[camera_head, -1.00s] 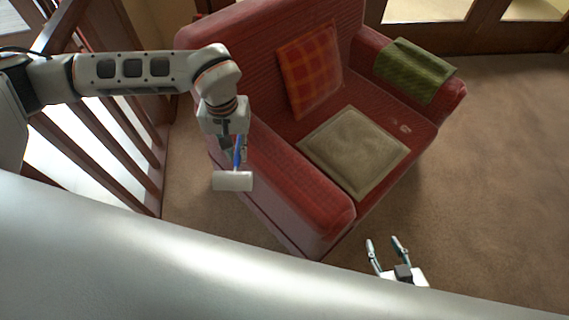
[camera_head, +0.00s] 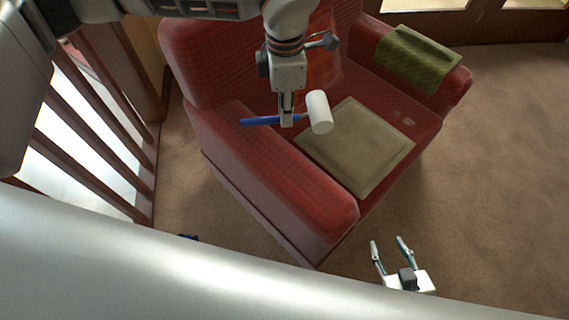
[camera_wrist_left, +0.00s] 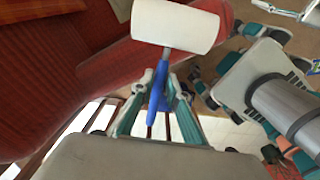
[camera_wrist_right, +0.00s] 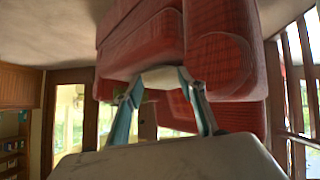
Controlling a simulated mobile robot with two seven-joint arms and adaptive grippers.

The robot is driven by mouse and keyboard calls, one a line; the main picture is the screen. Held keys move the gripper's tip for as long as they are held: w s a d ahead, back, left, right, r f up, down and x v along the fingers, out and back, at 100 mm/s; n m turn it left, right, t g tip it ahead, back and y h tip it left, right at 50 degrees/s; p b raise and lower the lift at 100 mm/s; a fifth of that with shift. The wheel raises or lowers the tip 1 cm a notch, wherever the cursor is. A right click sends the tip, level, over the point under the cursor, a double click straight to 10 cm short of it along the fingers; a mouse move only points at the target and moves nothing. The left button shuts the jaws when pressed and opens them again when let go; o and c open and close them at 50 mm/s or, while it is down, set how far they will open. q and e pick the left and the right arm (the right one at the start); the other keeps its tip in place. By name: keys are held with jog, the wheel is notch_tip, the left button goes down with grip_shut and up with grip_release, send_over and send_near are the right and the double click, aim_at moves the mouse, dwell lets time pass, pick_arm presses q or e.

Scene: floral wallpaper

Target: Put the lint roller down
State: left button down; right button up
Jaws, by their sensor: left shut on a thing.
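The lint roller (camera_head: 319,112) has a white cylinder head and a blue handle. My left gripper (camera_head: 287,120) is shut on the blue handle and holds it in front of the red armchair, over the near armrest and seat in the head view. In the left wrist view the white roller head (camera_wrist_left: 175,26) sticks out beyond the fingertips, with the blue handle between the fingers. My right gripper (camera_head: 390,244) is open and empty, low in front of the chair. Its spread fingers also show in the right wrist view (camera_wrist_right: 160,100).
The red armchair (camera_head: 230,150) carries a beige seat pad (camera_head: 355,150), an orange checked cushion (camera_head: 325,60) partly hidden by my left arm, and a green cloth (camera_head: 415,58) on the far armrest. A wooden railing (camera_head: 100,130) stands at left. Carpet (camera_head: 490,150) at right is clear.

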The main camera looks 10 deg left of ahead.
pick_arm(q)
jog(key=shift+f, duration=0.2)
jog(key=b, duration=0.2)
send_over(286, 165)
notch_tip(286, 165, down, 10)
notch_tip(286, 165, down, 4)
jog(key=shift+r, duration=0.25)
jog(key=shift+f, duration=0.3)
notch_tip(286, 165, down, 5)
jog(key=shift+s+f+b, duration=0.1)
jog(key=shift+b, duration=0.75)
jog(key=shift+f, duration=0.2)
jog(key=shift+r, duration=0.15)
pick_arm(e)
jog(key=shift+w+a+f, duration=0.3)
jog(key=shift+a, duration=0.15)
